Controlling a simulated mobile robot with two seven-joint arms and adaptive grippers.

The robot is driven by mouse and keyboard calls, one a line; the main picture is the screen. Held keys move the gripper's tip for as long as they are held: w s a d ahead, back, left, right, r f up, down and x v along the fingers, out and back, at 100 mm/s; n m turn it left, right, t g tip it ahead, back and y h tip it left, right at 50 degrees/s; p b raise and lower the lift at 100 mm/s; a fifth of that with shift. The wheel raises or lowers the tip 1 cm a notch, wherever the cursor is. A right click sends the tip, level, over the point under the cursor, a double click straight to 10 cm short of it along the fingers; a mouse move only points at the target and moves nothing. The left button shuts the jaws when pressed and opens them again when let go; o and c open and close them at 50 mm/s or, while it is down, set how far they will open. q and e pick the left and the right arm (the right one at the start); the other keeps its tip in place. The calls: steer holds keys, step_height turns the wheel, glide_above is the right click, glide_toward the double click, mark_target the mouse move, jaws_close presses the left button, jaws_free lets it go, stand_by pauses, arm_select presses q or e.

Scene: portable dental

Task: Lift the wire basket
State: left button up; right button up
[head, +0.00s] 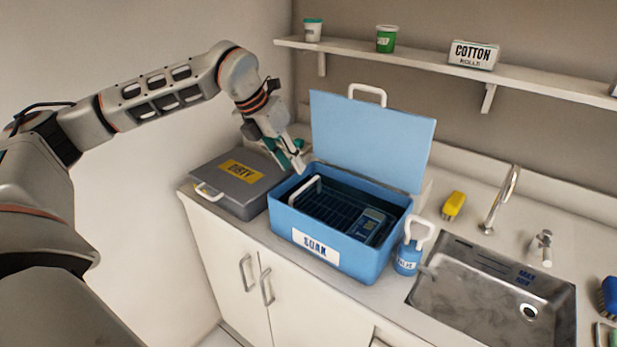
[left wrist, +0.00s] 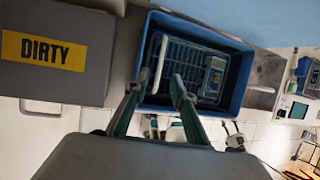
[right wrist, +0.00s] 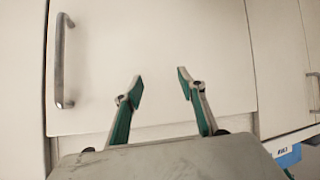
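The dark wire basket (head: 335,208) sits inside the open blue SOAK box (head: 283,216). Its white handle (head: 304,191) stands up at the basket's left end. My left gripper (head: 297,164) is open and empty, above the back left edge of the box and apart from the handle. In the left wrist view, the basket (left wrist: 193,62) and handle (left wrist: 160,62) lie ahead of the open fingers (left wrist: 156,86), the handle lined up between them. My right gripper (right wrist: 157,78) is open and empty, facing a white cabinet door; it is not in the head view.
The raised blue lid (head: 372,139) stands behind the basket. A grey DIRTY case (head: 225,188) is left of the box. A blue bottle (head: 407,258) is close on the right, then a sink (head: 470,290). A shelf (head: 420,64) runs along the wall above.

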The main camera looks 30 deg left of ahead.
arm_select(q)
steer(key=x, duration=0.7)
steer(key=shift+s, duration=0.1)
steer(key=shift+c, duration=0.4)
jaws_close()
